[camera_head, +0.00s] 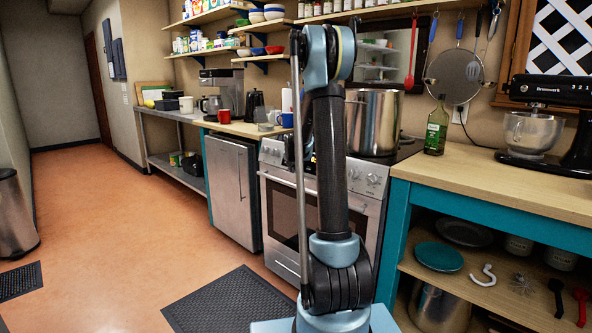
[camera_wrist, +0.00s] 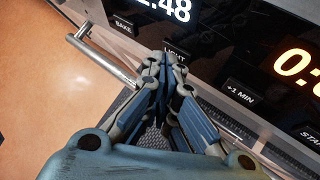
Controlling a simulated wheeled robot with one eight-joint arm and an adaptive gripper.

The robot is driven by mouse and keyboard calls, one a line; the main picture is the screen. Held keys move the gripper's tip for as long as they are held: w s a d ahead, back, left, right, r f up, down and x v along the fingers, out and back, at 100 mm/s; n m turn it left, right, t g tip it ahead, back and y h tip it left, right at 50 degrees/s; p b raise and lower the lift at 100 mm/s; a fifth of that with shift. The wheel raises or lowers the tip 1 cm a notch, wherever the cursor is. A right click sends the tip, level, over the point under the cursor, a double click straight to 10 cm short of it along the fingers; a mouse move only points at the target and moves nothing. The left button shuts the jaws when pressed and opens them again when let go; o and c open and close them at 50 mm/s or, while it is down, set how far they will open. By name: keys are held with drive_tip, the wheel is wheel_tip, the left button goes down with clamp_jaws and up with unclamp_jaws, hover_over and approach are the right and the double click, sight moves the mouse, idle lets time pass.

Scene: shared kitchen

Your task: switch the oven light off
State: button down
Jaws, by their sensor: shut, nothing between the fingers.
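The oven (camera_head: 283,213) stands in the counter row in the head view, partly hidden behind my arm. In the wrist view its black control panel (camera_wrist: 215,48) has lit digits and labelled buttons. The button marked LIGHT (camera_wrist: 176,53) is right at my fingertips and partly covered by them. My gripper (camera_wrist: 163,62) is shut and empty, pointing at that button. I cannot tell whether the tips touch it. The head view does not show my gripper clearly. The oven window is dark where visible, and I cannot tell if the light is on.
Buttons marked BAKE (camera_wrist: 123,24), +1 MIN (camera_wrist: 241,93) and START (camera_wrist: 311,136) sit beside the LIGHT button. The oven door handle (camera_wrist: 100,57) juts out below the panel. A large steel pot (camera_head: 373,122) stands on the stovetop. A black mat (camera_head: 230,302) lies on the floor.

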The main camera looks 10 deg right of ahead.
drive_tip(key=shift+s+a, duration=0.1)
drive_tip(key=shift+a, duration=0.05)
drive_tip(key=shift+s+a+r, duration=0.2)
drive_tip(key=shift+s+a, duration=0.05)
drive_tip(key=shift+a, duration=0.1)
idle(0.4)
drive_tip(key=s+a+r, duration=0.2)
drive_tip(key=s+a, duration=0.1)
drive_tip(key=a, duration=0.1)
drive_tip(key=shift+s+a, duration=0.2)
drive_tip(key=shift+a, duration=0.1)
idle(0.4)
